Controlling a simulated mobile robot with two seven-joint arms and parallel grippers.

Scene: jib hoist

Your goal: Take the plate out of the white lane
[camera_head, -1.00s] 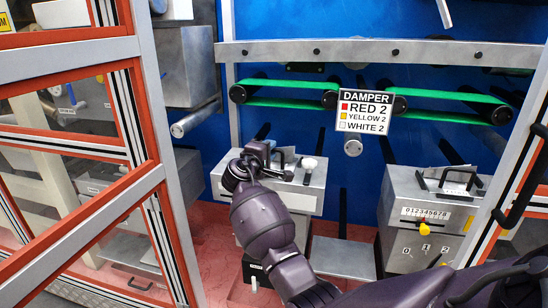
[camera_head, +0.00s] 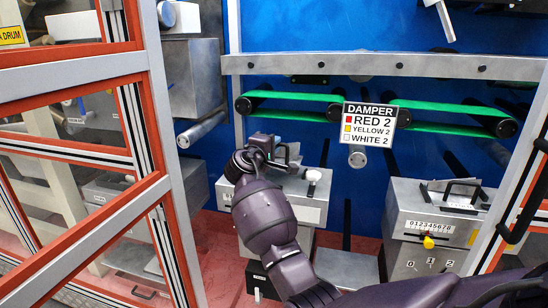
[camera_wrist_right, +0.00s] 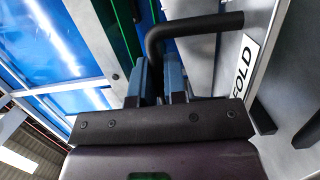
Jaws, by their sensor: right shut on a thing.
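In the right wrist view the same gripper (camera_wrist_right: 160,78) is shut on a black bent handle (camera_wrist_right: 192,26). The handle stands beside a grey panel with a label (camera_wrist_right: 243,62) ending in "FOLD". The plate itself is mostly hidden behind my gripper, and I cannot tell how far it stands out of the box. My left gripper is not in view.
A sign (camera_head: 368,124) reads DAMPER, RED 2, YELLOW 2, WHITE 2. Green belts (camera_head: 440,114) run behind it. The right grey box (camera_head: 432,215) has a black handle (camera_head: 462,187) and a yellow knob (camera_head: 428,242). Orange-edged frames (camera_head: 150,90) stand at left and right.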

